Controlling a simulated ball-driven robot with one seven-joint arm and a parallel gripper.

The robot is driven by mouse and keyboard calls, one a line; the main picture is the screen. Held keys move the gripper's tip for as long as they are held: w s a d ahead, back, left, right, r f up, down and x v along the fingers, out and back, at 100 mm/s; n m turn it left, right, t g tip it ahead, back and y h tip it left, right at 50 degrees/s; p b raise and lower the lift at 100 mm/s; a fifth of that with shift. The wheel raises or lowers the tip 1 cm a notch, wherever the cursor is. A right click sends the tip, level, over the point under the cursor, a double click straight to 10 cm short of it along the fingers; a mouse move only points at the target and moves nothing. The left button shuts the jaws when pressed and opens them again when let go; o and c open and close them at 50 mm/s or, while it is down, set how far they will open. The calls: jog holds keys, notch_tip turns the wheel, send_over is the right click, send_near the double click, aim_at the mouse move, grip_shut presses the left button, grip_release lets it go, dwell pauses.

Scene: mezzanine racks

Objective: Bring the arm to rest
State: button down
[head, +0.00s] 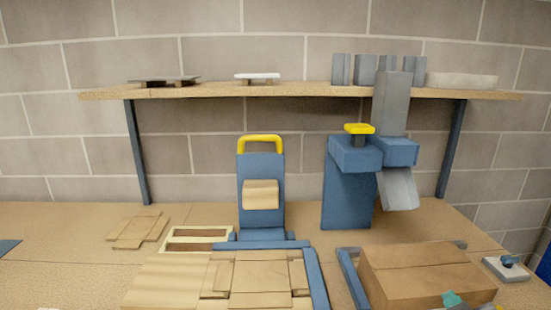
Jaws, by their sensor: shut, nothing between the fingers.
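My gripper and my arm do not show in the head view, so I cannot see how the arm is posed. The space above the workbench (60,225) is clear of any arm link that I can make out.
A blue stand with a yellow handle (262,165) and a blue device with a grey column (347,190) stand on the bench. A cardboard box (420,272) sits at front right, wooden boards (255,275) at front centre. A shelf (210,91) spans the wall.

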jog(key=s+a+f+m+g+y, duration=0.15)
jog(key=s+f+g, duration=0.25)
jog(key=s+f, duration=0.45)
jog(key=s+a+f+m+g+y, duration=0.15)
jog(key=s+f+g, duration=0.35)
jog(key=f, duration=0.6)
jog(key=s+f+g, duration=0.2)
jog(key=s+f, duration=0.1)
jog(key=s, duration=0.5)
jog(key=s+a+f+m+g+y, duration=0.1)
jog(key=s+f+g, duration=0.1)
jog(key=s+f, duration=0.2)
jog(key=s, duration=0.3)
jog(key=shift+s+m, duration=0.3)
jog(key=shift+s, duration=0.1)
